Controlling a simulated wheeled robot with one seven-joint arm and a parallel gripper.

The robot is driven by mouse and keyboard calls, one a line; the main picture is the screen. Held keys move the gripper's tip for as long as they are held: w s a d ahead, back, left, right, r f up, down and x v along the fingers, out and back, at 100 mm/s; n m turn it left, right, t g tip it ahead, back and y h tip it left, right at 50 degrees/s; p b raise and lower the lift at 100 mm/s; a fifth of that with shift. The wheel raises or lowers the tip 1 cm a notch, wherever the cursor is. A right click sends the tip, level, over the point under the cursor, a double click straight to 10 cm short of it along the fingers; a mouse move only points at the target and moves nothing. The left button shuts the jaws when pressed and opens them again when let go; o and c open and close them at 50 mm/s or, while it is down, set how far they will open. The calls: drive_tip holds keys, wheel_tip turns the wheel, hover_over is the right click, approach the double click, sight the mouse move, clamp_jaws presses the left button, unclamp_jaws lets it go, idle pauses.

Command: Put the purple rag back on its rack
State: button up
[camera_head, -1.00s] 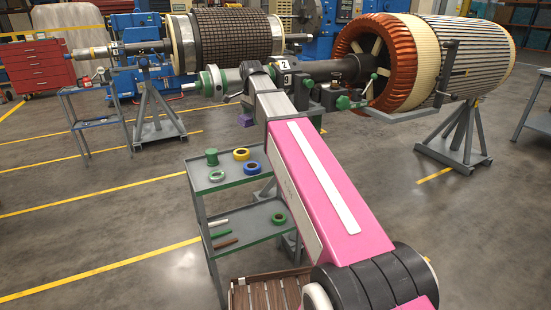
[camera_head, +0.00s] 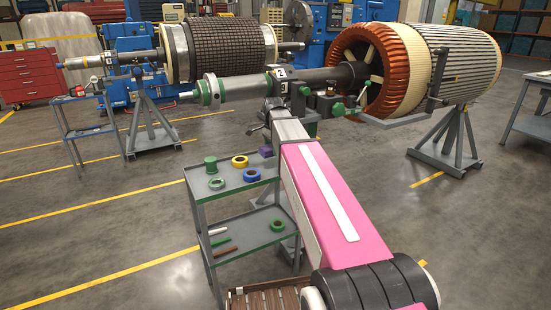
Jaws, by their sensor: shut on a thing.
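The purple rag (camera_head: 266,151) is a small purple block shape at the left side of my arm's far end. It shows above the back right part of the cart's top shelf (camera_head: 231,186) in the picture. My gripper (camera_head: 264,142) is mostly hidden by my wrist and arm, and its fingers cannot be made out. The rag moves together with the arm's end, so the gripper is shut on it. I cannot make out a rack for the rag with certainty.
Green, yellow and blue tape rolls (camera_head: 251,175) and a green spool (camera_head: 210,164) are on the cart's top shelf. A long horizontal shaft (camera_head: 240,88) runs behind my wrist to the copper-wound stator (camera_head: 385,78). A second rotor (camera_head: 225,48) stands at the back.

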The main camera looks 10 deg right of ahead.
sight(276, 162)
drive_tip(key=shift+w+d+f, duration=0.5)
drive_tip(key=shift+d+f, duration=0.1)
drive_tip(key=shift+f, duration=1.9)
drive_tip(key=o, duration=0.9)
drive_tip(key=shift+f, duration=0.1)
wheel_tip(276, 162, up, 12)
drive_tip(key=shift+r, duration=0.15)
